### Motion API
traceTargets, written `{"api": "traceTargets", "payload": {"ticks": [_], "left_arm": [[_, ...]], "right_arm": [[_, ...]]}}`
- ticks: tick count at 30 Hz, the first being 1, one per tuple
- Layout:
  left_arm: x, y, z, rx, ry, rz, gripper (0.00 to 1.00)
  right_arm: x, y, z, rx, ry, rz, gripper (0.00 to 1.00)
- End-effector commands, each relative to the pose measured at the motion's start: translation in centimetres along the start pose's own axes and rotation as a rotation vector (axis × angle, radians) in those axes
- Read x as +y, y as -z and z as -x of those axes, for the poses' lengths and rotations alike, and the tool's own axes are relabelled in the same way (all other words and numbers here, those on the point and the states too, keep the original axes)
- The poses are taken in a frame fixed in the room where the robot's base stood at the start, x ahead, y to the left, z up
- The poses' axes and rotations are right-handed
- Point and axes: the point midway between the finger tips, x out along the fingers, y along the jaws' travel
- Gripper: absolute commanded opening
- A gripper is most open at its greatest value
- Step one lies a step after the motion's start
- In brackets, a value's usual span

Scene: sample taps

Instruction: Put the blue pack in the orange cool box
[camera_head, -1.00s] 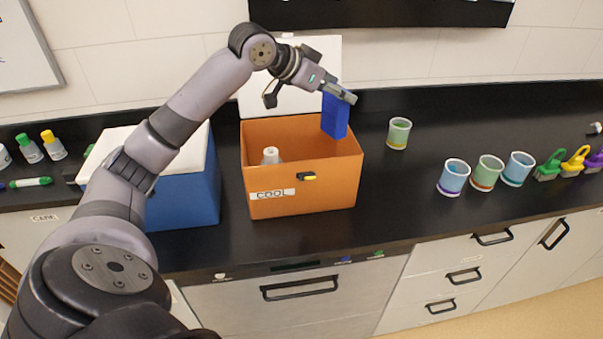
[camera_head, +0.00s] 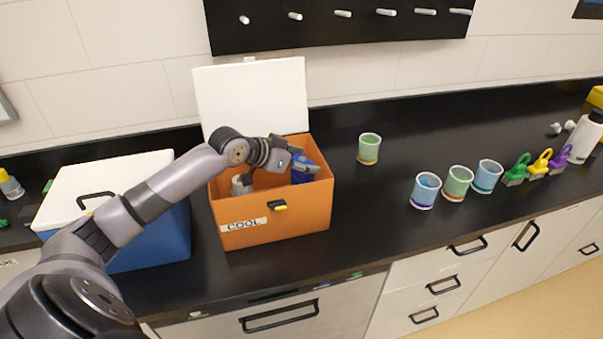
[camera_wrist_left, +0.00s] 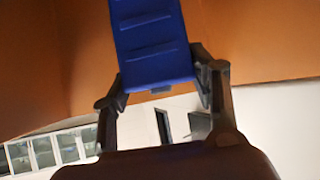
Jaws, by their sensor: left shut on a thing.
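The orange cool box (camera_head: 300,219) stands on the black counter with its white lid up at the back and a COOL label on its front. My left gripper (camera_head: 304,165) is down inside the box opening, at its right side. It is shut on the blue pack (camera_head: 302,174); the front wall hides the pack's lower part. In the left wrist view the blue pack (camera_wrist_left: 155,45) is between both fingers (camera_wrist_left: 160,88), with the orange wall (camera_wrist_left: 250,40) around it. I cannot tell if the pack touches the box floor. My right gripper is not in view.
A white bottle (camera_head: 240,184) is inside the box at the left. A blue box with a closed white lid (camera_head: 150,235) stands left of it. A green cup (camera_head: 369,149) is to the right, with several cups and coloured clips farther right. The counter in front is clear.

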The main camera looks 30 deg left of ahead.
Motion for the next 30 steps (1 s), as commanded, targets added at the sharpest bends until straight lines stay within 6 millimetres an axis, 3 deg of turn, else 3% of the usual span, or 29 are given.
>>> {"api": "traceTargets", "payload": {"ticks": [4, 12, 21, 22, 30], "left_arm": [[0.0, -0.7, -0.5, 0.002, 0.000, 0.000, 0.03], [0.0, -3.6, -2.5, 0.001, 0.001, 0.000, 0.03], [0.0, -3.9, -2.6, 0.002, 0.001, -0.002, 0.03], [0.0, -3.9, -2.6, 0.000, 0.001, -0.002, 0.56], [0.0, -3.8, -2.6, 0.000, 0.000, -0.001, 0.74]], "right_arm": [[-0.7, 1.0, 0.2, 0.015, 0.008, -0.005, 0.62], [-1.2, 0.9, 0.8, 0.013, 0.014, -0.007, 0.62], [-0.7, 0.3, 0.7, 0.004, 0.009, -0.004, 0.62], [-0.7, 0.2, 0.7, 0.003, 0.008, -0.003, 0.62], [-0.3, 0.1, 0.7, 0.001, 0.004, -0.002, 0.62]]}}
